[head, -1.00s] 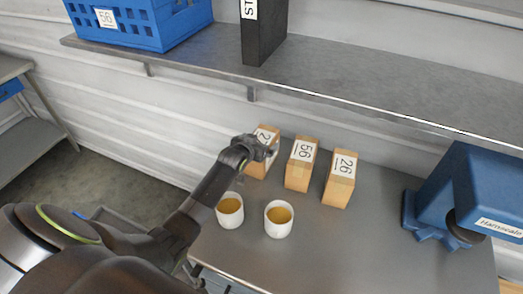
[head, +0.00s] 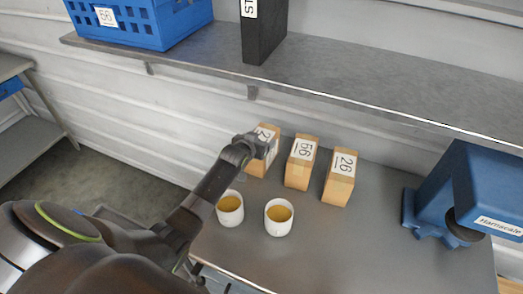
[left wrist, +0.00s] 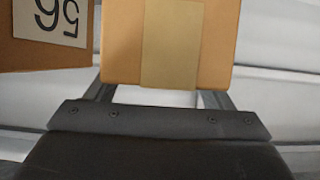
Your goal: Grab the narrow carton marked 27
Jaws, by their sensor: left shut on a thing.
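The narrow carton whose label shows a 2, its second digit hidden by my gripper (head: 264,140), stands at the left end of a row of cartons (head: 257,166) in the head view. My left gripper (head: 262,148) is shut on this carton near its top. In the left wrist view the carton (left wrist: 215,45), brown with a tan tape strip, fills the space between the two fingers (left wrist: 155,95). The carton marked 56 (head: 297,177) stands just to the right, and it also shows at the left in the wrist view (left wrist: 40,55). My right gripper is not in view.
A carton marked 26 (head: 338,190) stands right of 56. Two white cups (head: 230,218) (head: 279,230) with yellowish contents stand in front. A blue machine (head: 465,190) is at the right. A shelf (head: 330,85) with a blue crate (head: 150,30) and black binder (head: 263,35) overhangs behind.

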